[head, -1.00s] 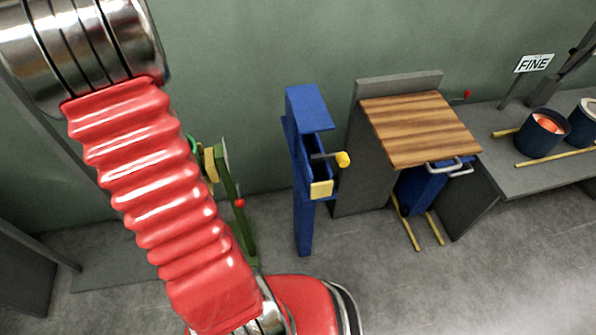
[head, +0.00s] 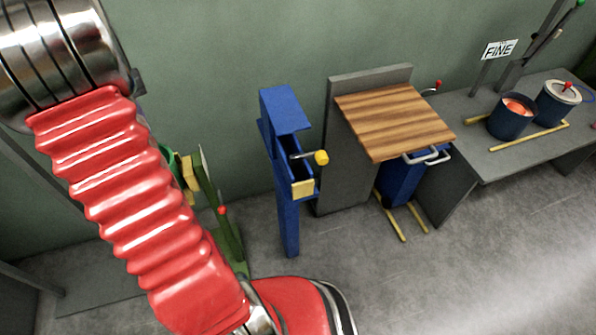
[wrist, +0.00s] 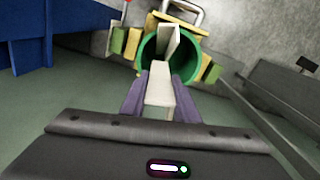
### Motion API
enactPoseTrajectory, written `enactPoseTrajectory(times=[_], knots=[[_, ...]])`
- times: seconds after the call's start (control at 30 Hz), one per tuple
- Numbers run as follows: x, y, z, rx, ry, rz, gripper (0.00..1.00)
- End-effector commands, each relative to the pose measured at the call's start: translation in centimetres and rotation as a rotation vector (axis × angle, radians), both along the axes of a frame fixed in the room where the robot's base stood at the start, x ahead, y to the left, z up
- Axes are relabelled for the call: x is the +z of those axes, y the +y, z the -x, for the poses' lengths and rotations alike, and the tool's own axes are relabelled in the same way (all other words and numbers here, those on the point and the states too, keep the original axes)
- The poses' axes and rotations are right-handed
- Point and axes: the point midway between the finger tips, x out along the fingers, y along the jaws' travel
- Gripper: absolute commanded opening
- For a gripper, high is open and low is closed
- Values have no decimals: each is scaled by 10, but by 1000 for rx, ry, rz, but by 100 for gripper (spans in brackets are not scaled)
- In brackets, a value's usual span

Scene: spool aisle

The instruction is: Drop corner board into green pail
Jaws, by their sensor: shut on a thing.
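The corner board is a pale, off-white strip (wrist: 160,86) in the wrist view. My gripper (wrist: 160,98) has purple fingers on both sides of it and is shut on its near part. The board points away from me, and its far end overlaps the mouth of the green pail (wrist: 146,72). I cannot tell whether that end is above the rim or inside. In the head view only a sliver of green, likely the pail (head: 172,160), shows beside my red arm. My gripper and the board cannot be made out there.
A green stand with a red knob (head: 222,210) is beside my arm. A blue post with a yellow-fronted tray (head: 302,188) stands right of it, then a wood-topped cabinet (head: 395,115). A grey bench (head: 515,155) with dark pots is at far right. The floor in front is open.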

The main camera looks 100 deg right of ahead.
Motion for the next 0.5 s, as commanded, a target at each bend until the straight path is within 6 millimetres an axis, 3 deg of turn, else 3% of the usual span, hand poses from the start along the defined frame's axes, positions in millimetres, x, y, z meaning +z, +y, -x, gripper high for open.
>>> enactPoseTrajectory(times=[0.2, 0.5], knots=[[-17, 0, 0, 0, 1, -2, 10], [-21, 0, 0, 0, 0, 0, 10]])
